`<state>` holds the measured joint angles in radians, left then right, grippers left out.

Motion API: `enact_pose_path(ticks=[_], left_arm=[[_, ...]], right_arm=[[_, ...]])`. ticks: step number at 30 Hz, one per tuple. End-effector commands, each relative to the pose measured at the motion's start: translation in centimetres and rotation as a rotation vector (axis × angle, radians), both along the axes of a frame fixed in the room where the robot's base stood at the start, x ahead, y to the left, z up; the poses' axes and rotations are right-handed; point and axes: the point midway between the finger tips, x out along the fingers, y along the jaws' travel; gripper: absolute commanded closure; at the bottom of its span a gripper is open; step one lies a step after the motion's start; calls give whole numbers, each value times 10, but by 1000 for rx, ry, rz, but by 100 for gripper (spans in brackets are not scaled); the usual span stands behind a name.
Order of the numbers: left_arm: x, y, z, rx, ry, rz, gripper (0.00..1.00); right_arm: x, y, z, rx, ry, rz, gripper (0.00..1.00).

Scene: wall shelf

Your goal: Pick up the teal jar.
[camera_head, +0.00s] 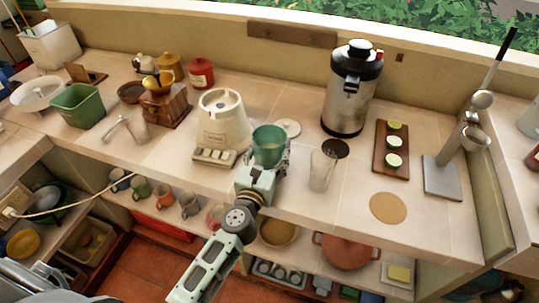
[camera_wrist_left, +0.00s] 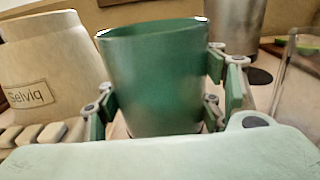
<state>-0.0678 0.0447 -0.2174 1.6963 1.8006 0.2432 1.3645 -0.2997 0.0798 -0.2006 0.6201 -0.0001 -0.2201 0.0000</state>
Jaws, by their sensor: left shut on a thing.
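The teal jar (camera_head: 268,146) is an open-topped green cylinder at the middle of the counter, right of the cream blender base. It also fills the middle of the left wrist view (camera_wrist_left: 155,80), upright. My left gripper (camera_head: 266,163) reaches it from the front edge of the counter. Its fingers (camera_wrist_left: 160,95) are on both sides of the jar and shut on it. The gripper hides the jar's lower part in the head view, so I cannot tell whether its base touches the counter. My right gripper is not in view.
The cream blender base (camera_head: 222,122) stands close on the left. A clear glass (camera_head: 322,170) is close on the right, and a white lid (camera_head: 288,128) lies behind. A steel urn (camera_head: 350,92) and a board with lime slices (camera_head: 392,148) are farther right.

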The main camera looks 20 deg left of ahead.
Motion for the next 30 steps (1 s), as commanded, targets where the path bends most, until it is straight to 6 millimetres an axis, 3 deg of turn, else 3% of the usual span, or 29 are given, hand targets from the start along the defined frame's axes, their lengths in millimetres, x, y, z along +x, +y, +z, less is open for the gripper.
enact_pose_path(ticks=[8, 30], left_arm=[[1, 0, 13, 1, -4, 0, 79], [1, 0, 83, 2, -5, -1, 79]], right_arm=[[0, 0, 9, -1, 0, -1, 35], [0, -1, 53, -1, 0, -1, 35]])
